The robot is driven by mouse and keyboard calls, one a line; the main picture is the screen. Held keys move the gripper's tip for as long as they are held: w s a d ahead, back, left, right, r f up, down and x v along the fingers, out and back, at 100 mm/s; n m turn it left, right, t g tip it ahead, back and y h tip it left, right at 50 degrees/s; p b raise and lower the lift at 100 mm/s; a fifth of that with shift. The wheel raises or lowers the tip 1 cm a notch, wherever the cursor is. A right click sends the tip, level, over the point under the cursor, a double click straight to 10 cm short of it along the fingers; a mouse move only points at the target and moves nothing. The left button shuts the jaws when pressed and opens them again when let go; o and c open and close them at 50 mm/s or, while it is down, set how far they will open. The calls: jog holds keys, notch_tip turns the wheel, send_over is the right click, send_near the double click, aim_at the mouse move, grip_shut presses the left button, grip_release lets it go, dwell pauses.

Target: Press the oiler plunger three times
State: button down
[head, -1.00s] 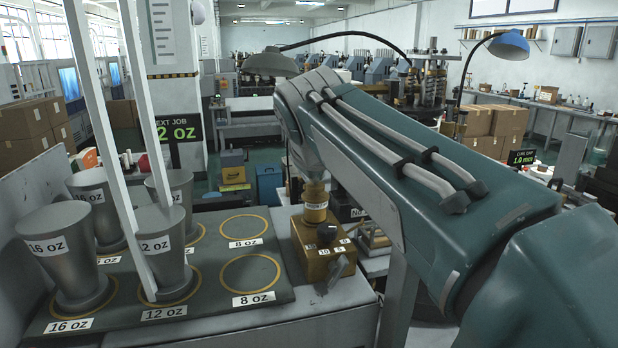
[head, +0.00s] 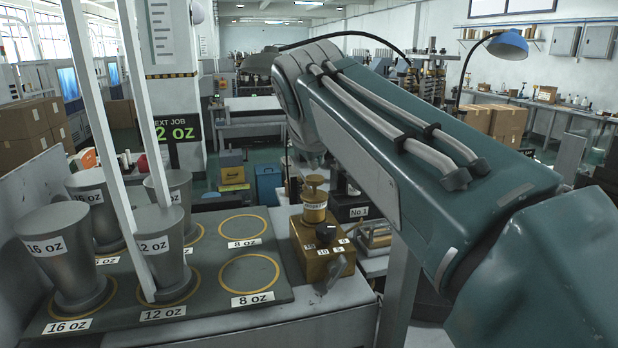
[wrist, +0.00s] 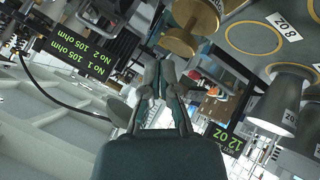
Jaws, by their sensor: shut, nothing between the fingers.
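The oiler (head: 314,212) is a brass cylinder with a label and a round knob, its plunger (head: 315,181), on top. It stands upright on an ochre block with dark knobs. The plunger knob stands clear above the body in the head view. In the wrist view the brass knob (wrist: 181,42) lies beyond and to the right of the fingertips, with a gap. My gripper (wrist: 158,66) has its fingers together and holds nothing. In the head view my arm hides most of the gripper, which is above and behind the oiler.
A dark board (head: 205,282) to the left has yellow rings and size labels. Grey cup forms (head: 164,250) stand on its left part; the 8 oz rings are empty. Two tall white posts rise in front of them. A No 1 sign (head: 358,212) stands right of the oiler.

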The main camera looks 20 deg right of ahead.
aim_at(315, 178)
jog(key=shift+r, duration=0.1)
jog(key=shift+r, duration=2.4)
notch_tip(315, 178, up, 4)
jog(key=shift+f, duration=0.15)
dwell(0.3)
jog(key=shift+f, duration=4.4)
jog(key=shift+f, duration=0.1)
jog(key=shift+f, duration=0.25)
